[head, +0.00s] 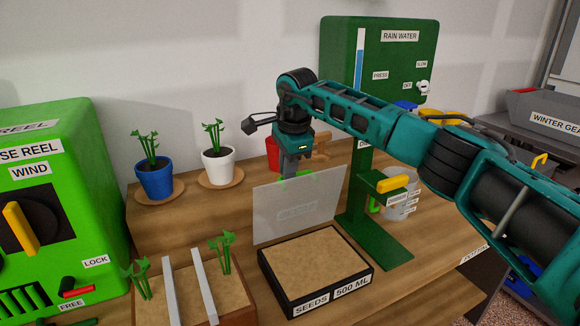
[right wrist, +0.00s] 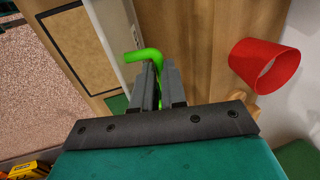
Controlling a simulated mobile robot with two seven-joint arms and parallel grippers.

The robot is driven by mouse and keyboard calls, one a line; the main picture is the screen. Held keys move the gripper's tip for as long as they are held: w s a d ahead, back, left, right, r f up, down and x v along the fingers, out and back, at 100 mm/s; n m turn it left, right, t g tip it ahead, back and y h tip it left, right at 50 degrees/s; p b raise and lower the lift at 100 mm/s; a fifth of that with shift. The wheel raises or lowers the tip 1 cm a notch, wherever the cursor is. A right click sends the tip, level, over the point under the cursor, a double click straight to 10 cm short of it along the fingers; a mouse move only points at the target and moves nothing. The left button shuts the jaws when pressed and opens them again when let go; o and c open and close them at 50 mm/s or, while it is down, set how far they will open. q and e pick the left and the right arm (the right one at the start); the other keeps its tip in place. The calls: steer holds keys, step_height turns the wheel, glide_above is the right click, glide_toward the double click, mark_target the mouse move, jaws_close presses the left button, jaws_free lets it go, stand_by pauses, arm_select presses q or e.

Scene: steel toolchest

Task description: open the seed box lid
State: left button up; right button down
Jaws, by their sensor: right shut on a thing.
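The seed box (head: 272,283) is a black-framed tray with a tan, soil-like fill, labelled SEEDS and 500 ML. Its translucent grey lid (head: 299,212) stands nearly upright along the box's back edge, so the box is uncovered. My right gripper (head: 290,176) is at the top edge of the lid, shut on its green handle, which shows best in the right wrist view (right wrist: 146,55). The seed box also shows there at the upper left (right wrist: 90,50). The handle is partly hidden by the fingers. My left gripper is not in view.
The green rain water stand (head: 380,235) is close right of the box. A planter (head: 245,318) with seedlings is at the front left, and a green hose reel unit (head: 75,160) is farther left. Blue (head: 154,182) and white (head: 218,168) pots stand behind; a red pot (right wrist: 265,65) is near my gripper.

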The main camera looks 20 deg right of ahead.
steer(key=shift+s+a+f, duration=0.2)
steer(key=shift+f, duration=0.35)
steer(key=shift+s+a+f, duration=0.15)
steer(key=shift+a+f, duration=0.05)
steer(key=shift+f, duration=0.3)
steer(key=c, duration=1.6)
jaws_free()
steer(key=shift+c, duration=0.2)
steer(key=shift+o, duration=0.8)
steer(key=shift+w+f, duration=0.15)
steer(key=shift+w, duration=0.05)
steer(key=shift+r, duration=0.25)
steer(key=v, duration=1.2)
steer(key=shift+w+d+r, duration=0.2)
steer(key=shift+d+r, duration=0.15)
steer(key=shift+r, duration=0.05)
steer(key=shift+f, duration=0.1)
